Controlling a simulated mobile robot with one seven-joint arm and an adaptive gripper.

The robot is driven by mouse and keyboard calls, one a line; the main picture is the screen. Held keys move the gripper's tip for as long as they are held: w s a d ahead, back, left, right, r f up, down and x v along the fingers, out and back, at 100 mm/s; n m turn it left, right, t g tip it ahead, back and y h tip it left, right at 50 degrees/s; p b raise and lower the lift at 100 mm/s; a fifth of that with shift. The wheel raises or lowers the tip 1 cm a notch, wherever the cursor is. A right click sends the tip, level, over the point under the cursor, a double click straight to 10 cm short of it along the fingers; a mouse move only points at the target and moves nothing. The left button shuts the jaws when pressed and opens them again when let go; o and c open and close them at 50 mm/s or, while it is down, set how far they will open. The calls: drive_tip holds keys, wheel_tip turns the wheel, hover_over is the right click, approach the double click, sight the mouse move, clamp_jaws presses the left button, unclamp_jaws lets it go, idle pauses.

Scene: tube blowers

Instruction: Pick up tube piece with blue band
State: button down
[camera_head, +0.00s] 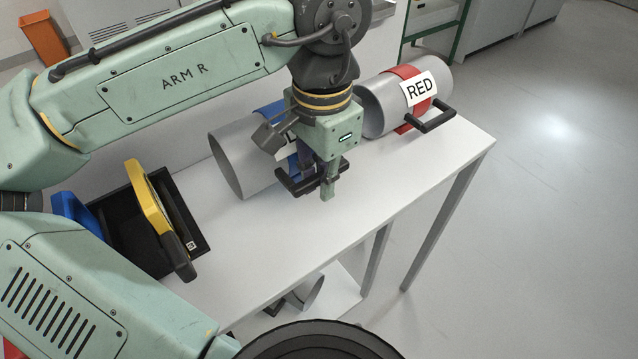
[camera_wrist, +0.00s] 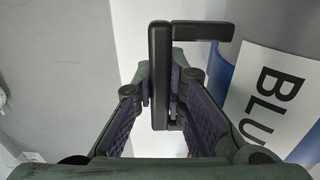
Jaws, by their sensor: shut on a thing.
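The tube piece with the blue band (camera_head: 229,158) is a grey cylinder lying on the white table, partly hidden behind my gripper. In the wrist view its blue band (camera_wrist: 222,72) and white label with the letters "BLU" (camera_wrist: 272,100) show at the right. Its black handle (camera_wrist: 159,70) stands between my fingers. My gripper (camera_head: 328,182) points down at the handle, and in the wrist view my gripper (camera_wrist: 160,95) is shut on it. The tube appears to rest on the table; I cannot tell whether it is lifted at all.
A tube with a red band (camera_head: 384,101) and a "RED" label lies just right on the table (camera_head: 372,181). A black tray (camera_head: 135,240) holding a yellow-and-black tool (camera_head: 150,205) and a blue object (camera_head: 75,212) stands at left. Another tube (camera_head: 309,291) is on a lower shelf.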

drive_tip(key=s+d+r+b, duration=0.1)
drive_tip(key=s+d, duration=0.1)
drive_tip(key=s, duration=1.3)
drive_tip(key=shift+b, duration=0.4)
